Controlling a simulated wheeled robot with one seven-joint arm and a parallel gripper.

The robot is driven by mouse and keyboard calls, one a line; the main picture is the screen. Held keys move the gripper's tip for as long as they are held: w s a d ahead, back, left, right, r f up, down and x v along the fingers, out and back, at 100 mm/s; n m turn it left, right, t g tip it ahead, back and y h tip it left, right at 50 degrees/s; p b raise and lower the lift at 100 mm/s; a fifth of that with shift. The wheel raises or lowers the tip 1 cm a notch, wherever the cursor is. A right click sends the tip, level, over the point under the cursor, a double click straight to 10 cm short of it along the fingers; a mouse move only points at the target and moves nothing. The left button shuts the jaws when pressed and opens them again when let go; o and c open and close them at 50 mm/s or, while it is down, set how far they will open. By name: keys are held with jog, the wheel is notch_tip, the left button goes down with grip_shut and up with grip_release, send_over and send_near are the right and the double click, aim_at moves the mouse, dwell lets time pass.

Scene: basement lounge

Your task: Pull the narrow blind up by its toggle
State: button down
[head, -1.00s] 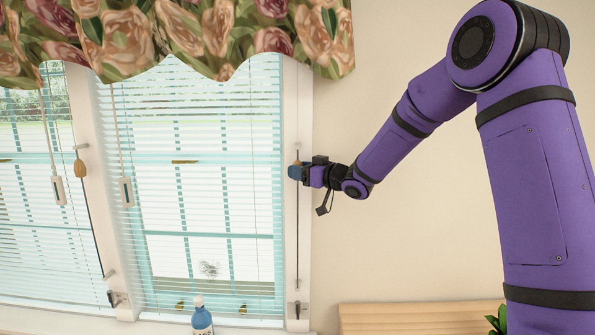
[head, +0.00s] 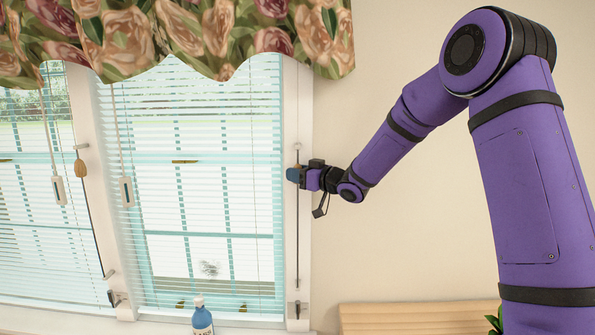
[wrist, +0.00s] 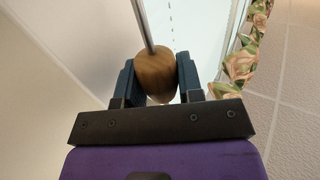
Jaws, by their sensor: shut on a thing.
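My gripper (head: 293,175) is at the white right-hand frame of the right window. Its two dark fingers are shut on a wooden toggle (wrist: 155,73), which sits between them in the wrist view. In the head view the fingers hide most of the toggle. The right white slatted blind (head: 205,125) hangs over most of its window, with its lower edge near the sill. Another blind (head: 25,200) covers the window at left.
A second wooden toggle (head: 80,168) hangs between the windows. A floral valance (head: 170,35) covers the tops. A blue bottle (head: 202,318) stands below the window. A wooden slatted piece (head: 420,317) lies low at right.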

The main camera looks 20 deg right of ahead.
aim_at(298, 287)
notch_tip(298, 287, down, 34)
jog(key=shift+s+f, duration=0.1)
jog(key=shift+f, duration=0.1)
jog(key=shift+f, duration=0.1)
jog(key=c, duration=1)
grip_release()
jog(key=v, duration=1)
jog(key=shift+s+d, duration=0.25)
jog(key=shift+d, duration=0.05)
